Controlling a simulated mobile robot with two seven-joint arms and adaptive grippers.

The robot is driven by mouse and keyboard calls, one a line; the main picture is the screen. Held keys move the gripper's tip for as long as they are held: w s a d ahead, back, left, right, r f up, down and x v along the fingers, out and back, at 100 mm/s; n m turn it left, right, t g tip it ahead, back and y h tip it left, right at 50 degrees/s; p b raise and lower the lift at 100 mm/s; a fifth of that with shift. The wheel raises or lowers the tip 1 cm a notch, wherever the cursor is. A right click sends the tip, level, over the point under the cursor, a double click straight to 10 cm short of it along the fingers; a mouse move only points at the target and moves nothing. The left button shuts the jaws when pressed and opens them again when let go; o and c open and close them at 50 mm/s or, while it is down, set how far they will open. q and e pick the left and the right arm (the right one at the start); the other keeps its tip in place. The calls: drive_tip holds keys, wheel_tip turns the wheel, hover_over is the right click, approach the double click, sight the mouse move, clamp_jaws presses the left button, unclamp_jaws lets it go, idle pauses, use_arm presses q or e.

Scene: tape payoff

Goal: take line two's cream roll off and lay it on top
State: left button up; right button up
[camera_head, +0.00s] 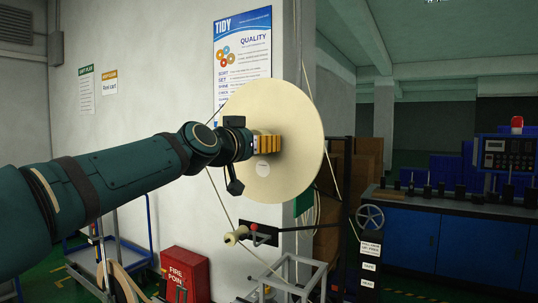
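A large cream roll (296,120) stands upright as a broad disc in the middle of the view, in front of the pale wall's corner. A small round white label is on its face. My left gripper (266,144) is at the middle of this face, with striped orange and dark parts against it. Whether the fingers are closed on anything there is hidden. Cream strands run from above and below the roll. A post with white labels (369,266), too small to read surely, stands lower right. My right gripper is not in view.
A red fire point box (185,274) and a blue trolley (104,246) stand below my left arm. A blue bench (411,241) stands at right.

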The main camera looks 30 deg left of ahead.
use_arm(q)
drive_tip(key=shift+r, duration=0.5)
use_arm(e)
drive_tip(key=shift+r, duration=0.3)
